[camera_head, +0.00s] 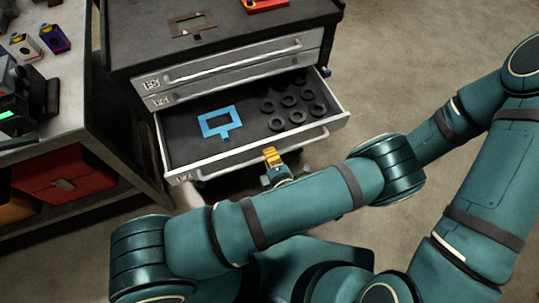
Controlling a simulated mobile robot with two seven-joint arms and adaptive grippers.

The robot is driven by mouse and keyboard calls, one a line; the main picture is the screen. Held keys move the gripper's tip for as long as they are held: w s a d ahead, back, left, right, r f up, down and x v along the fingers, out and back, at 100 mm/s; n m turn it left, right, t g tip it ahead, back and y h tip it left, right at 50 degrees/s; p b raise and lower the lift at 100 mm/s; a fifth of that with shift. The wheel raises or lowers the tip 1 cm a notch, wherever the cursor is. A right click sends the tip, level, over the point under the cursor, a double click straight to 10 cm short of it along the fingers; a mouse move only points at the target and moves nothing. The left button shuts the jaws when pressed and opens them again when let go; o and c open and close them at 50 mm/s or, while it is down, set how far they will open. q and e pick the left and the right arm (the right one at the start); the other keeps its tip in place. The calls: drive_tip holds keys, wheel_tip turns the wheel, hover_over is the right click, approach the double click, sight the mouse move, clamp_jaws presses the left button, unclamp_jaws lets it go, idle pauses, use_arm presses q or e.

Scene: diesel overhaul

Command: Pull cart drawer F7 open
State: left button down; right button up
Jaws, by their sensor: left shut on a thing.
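The cart (222,45) has an open bottom drawer (240,152), pulled out toward me. Its front label is too small to read surely. A long pale handle (307,139) runs along its front. Inside lie a blue frame-shaped gasket (221,122) and several black rings (297,117) on a dark liner. My left gripper (271,157), with yellow fingertips, is shut on the handle near the middle of the drawer front. My arm hides part of the floor below. My right gripper is not in view.
Two shut drawers (238,67) sit above the open one. The cart top holds a brown plate (192,24) and a red item (265,4). A workbench (82,110) stands close on the left, with red bins (65,180) below. Floor (400,60) is clear to the right.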

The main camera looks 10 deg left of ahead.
use_arm(q)
drive_tip(key=c, duration=1)
unclamp_jaws()
wheel_tip(320, 180, up, 10)
drive_tip(key=shift+r, duration=0.1)
